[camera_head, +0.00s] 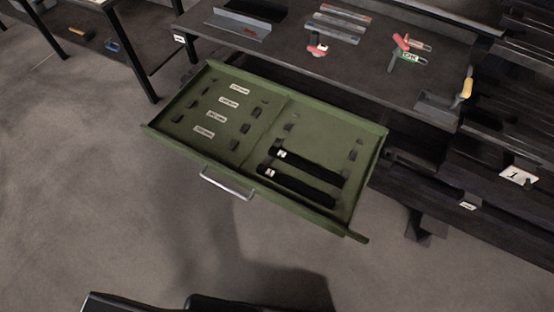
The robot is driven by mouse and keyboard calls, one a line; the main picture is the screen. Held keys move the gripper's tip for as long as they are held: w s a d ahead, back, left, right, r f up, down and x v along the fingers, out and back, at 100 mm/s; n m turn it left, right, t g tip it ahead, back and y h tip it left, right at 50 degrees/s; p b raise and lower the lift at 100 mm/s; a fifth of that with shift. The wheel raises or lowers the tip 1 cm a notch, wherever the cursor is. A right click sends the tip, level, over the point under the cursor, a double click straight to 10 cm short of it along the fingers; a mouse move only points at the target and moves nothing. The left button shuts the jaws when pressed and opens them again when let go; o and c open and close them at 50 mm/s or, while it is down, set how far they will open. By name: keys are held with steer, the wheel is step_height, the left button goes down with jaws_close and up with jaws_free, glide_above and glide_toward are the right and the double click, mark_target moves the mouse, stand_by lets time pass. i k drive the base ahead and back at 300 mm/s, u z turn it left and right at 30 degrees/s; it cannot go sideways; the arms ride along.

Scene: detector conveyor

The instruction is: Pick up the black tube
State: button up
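Two black tubes lie side by side in the right half of an open green drawer (262,97). The farther black tube (312,166) and the nearer black tube (302,188) each have a small white mark at the left end. Both lie slanting down to the right, apart from each other. Dark shapes at the bottom edge may be parts of my own body. My gripper cannot be made out in this view.
The drawer has a metal handle (227,184) in front. Its left half has white labels and dark holders. The dark workbench (360,62) behind carries red-handled tools, metal bars and a yellow-handled tool (467,88). The grey floor (90,200) at left is clear.

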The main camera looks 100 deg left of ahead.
mark_target(310, 169)
steer(key=u, duration=0.7)
steer(key=k, duration=0.2)
steer(key=u, duration=3.9)
steer(key=i, duration=0.85)
steer(key=u, duration=0.15)
steer(key=k, duration=0.7)
steer(key=z, duration=0.2)
steer(key=i, duration=0.7)
steer(key=u, duration=0.15)
